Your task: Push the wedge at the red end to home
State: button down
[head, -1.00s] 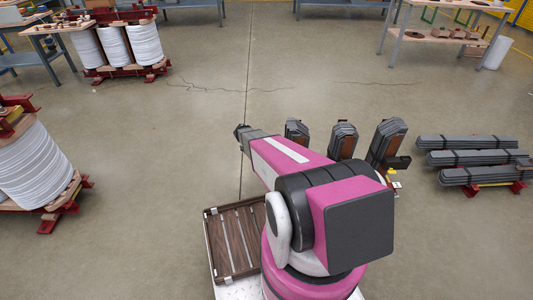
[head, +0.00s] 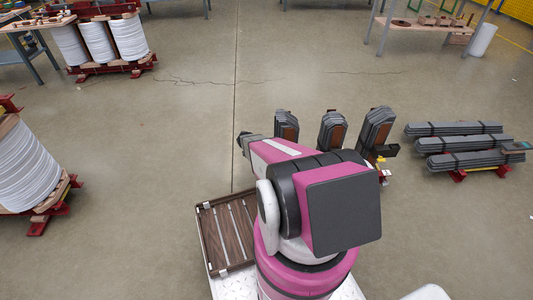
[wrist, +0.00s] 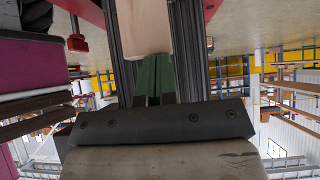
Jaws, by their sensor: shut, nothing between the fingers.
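In the wrist view a dark bar with screws (wrist: 160,124), apparently part of my gripper, crosses the lower middle. It looks shut, with nothing held; its fingertips are not clear. Beyond it, a green piece (wrist: 154,78) sits between two dark ridged uprights, below a pale wood block (wrist: 146,30). Red parts (wrist: 78,32) show at the upper left. I cannot tell which piece is the wedge, or whether the gripper touches it. In the head view my arm hides most of the work area; a dark box (head: 384,151) shows beside the right-hand grey stack (head: 376,128).
Two more grey stacks (head: 286,125) (head: 332,129) stand left of that one. Strapped grey bars (head: 458,144) lie on red supports at the right. White coils on red frames stand at the left (head: 25,165) and far left (head: 98,42). The floor between is clear.

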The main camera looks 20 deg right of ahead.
jog(key=shift+f, duration=0.1)
jog(key=shift+f, duration=1.85)
jog(key=d+r+v, duration=0.2)
jog(key=v, duration=1.1)
jog(key=shift+s, duration=0.25)
jog(key=shift+r, duration=0.15)
